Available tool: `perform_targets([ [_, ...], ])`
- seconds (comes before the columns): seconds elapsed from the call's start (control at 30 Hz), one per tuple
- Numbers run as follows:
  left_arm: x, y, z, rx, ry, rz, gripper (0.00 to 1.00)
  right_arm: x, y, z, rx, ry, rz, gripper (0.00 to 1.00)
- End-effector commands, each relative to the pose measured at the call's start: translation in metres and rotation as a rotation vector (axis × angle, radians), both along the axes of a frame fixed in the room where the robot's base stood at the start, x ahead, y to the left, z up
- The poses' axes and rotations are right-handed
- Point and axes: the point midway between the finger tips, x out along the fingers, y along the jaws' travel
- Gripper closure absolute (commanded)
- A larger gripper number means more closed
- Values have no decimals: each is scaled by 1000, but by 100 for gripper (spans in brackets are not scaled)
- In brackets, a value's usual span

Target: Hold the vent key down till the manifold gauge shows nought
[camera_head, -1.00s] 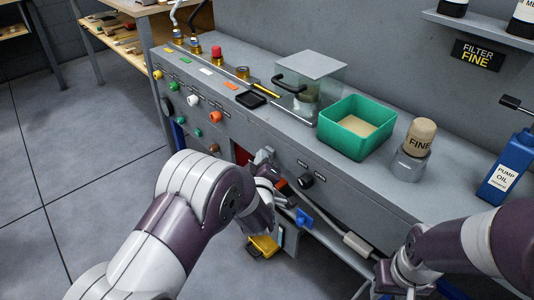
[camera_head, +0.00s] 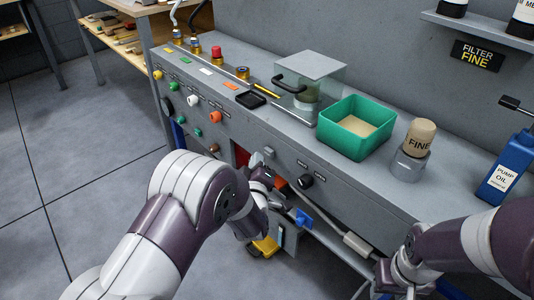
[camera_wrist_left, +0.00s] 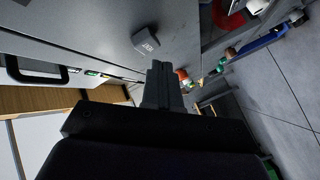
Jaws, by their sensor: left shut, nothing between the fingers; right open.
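A small grey block key (camera_head: 268,152) with lettering too small to read sticks out of the bench's front panel; it seems to be the vent key. It also shows in the left wrist view (camera_wrist_left: 146,39). My left gripper (camera_head: 262,173) is just below it in the head view, partly hidden by its own wrist. Its fingers (camera_wrist_left: 162,69) are shut and empty, with the tips apart from the key. My right gripper (camera_head: 388,284) is open and low at the bench's right front, partly cut off. I see no readable manifold gauge.
Coloured knobs (camera_head: 193,100) line the front panel at left, and a black knob (camera_head: 306,181) is right of the key. A green bin (camera_head: 352,140), a FINE filter (camera_head: 420,137) and a blue pump oil bottle (camera_head: 506,170) stand on top. A red part (camera_wrist_left: 228,17) shows in the wrist view.

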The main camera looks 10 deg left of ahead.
Motion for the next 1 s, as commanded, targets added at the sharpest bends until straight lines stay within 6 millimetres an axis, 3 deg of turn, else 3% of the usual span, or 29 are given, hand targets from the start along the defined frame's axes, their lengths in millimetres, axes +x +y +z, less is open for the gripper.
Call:
perform_targets([
  [0.5,-36,29,0,1,1,1,100,0,0,8,0,0,0,57],
  [1.0,-39,31,0,1,1,1,100,0,0,8,0,0,0,57],
])
